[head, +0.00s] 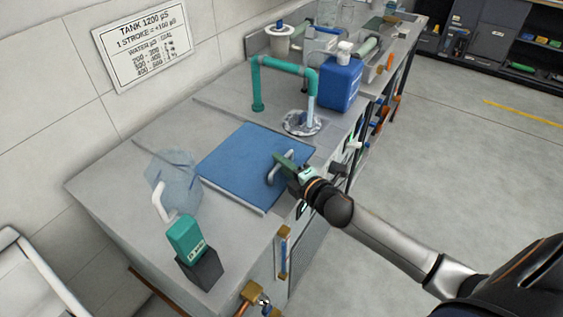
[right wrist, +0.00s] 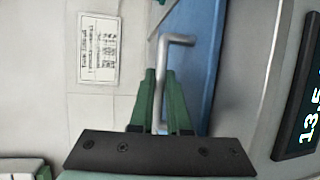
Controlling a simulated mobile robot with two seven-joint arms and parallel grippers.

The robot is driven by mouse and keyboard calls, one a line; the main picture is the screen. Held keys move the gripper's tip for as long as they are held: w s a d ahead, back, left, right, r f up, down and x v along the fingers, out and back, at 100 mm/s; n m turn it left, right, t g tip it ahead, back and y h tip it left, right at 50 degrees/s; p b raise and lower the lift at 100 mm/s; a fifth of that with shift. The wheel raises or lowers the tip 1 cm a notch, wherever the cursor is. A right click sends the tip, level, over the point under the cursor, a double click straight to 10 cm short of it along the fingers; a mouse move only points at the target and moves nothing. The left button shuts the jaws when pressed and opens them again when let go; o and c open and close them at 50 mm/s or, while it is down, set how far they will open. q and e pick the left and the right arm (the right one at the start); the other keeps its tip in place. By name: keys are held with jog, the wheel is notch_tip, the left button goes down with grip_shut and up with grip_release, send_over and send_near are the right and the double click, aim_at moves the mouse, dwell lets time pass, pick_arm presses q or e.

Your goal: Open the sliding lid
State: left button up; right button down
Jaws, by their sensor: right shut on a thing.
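The sliding lid (head: 240,165) is a flat blue panel set in the grey counter top, and it covers its opening as far as I can see. A grey bar handle (head: 273,171) stands on its right part. My right gripper (head: 280,163) is at this handle, its green fingers shut on it. In the right wrist view the handle (right wrist: 161,80) runs down between the two green fingers (right wrist: 157,105), with the blue lid (right wrist: 195,50) behind it. My left gripper is not in view.
A clear jug (head: 172,185) and a teal-and-black meter (head: 188,240) stand left of the lid. A teal pipe (head: 285,66) over a drain (head: 302,123) and a blue canister (head: 341,82) stand behind it. The floor at right is free.

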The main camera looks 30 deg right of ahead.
aim_at(229, 147)
jog(key=shift+w+a, duration=0.3)
jog(key=shift+w, duration=0.2)
jog(key=w+a+b, duration=0.1)
jog(key=w+a, duration=0.1)
jog(key=w, duration=0.2)
jog(key=w+a+b, duration=0.1)
jog(key=w+a, duration=0.2)
jog(key=w, duration=0.2)
jog(key=w+a+b, duration=0.1)
jog(key=w+a, duration=0.1)
jog(key=w, duration=0.2)
jog(key=shift+w+a, duration=0.15)
jog(key=shift+a, duration=0.25)
jog(key=shift+w+a+b, duration=0.3)
jog(key=shift+w, duration=0.25)
jog(key=c, duration=1.2)
grip_release()
jog(key=shift+o, duration=0.2)
jog(key=shift+s, duration=0.15)
